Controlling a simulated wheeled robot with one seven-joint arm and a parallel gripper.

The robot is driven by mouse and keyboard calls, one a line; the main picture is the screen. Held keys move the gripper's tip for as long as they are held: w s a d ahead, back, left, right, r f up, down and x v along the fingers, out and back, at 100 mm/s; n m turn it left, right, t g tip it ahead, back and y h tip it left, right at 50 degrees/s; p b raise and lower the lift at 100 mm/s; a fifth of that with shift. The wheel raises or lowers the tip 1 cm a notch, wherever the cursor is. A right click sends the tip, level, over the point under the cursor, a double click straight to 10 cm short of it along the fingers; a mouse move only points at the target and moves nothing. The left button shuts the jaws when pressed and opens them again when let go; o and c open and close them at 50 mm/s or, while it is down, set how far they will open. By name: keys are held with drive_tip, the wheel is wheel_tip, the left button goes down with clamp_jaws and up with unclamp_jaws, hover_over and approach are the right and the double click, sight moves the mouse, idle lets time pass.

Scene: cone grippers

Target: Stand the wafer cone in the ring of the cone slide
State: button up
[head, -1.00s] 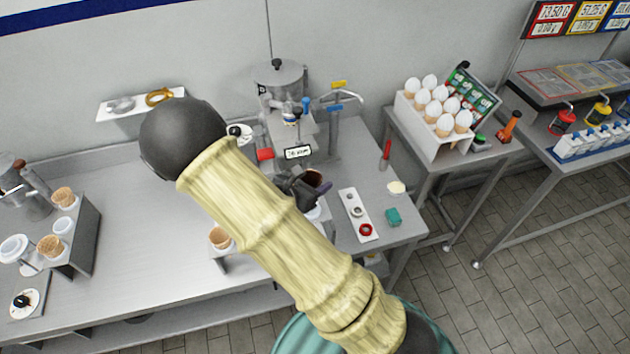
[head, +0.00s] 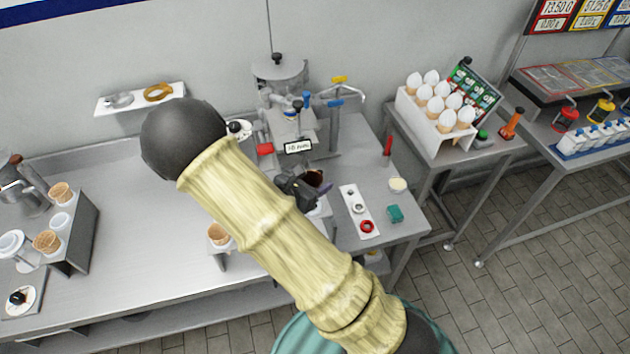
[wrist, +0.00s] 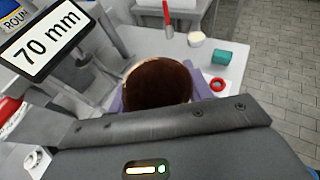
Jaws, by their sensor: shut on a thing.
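My gripper (head: 312,188) is beside the dispensing machine, partly hidden behind my arm in the head view. It is shut on the wafer cone (wrist: 158,85), whose round open mouth and dark brown inside face the wrist camera. Purple finger pads show on both sides of the cone. The cone's tip is hidden. In the head view only a bit of the cone's brown mouth (head: 315,177) shows. A grey metal block (head: 320,209) lies just below the gripper. I cannot clearly make out the slide's ring, nor whether the cone touches it.
The dispensing machine (head: 279,92) stands behind, with a "70 mm" sign (wrist: 42,40) close to the gripper's left. A white strip (head: 349,200) with a red ring (head: 366,227) and a teal block (head: 395,213) lie to the right. Another cone (head: 219,234) stands left of my arm.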

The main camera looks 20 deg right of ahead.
wheel_tip(320, 180, down, 8)
drive_tip(key=b, duration=0.6)
drive_tip(key=shift+r+b, duration=0.25)
drive_tip(key=shift+b, duration=0.05)
idle(1.8)
drive_tip(key=o, duration=0.7)
drive_tip(key=shift+o, duration=0.2)
drive_tip(key=shift+a+r, duration=0.1)
drive_tip(key=b+v, duration=0.1)
drive_tip(key=v, duration=1.6)
drive_tip(key=shift+b, duration=0.35)
drive_tip(key=shift+s, duration=0.1)
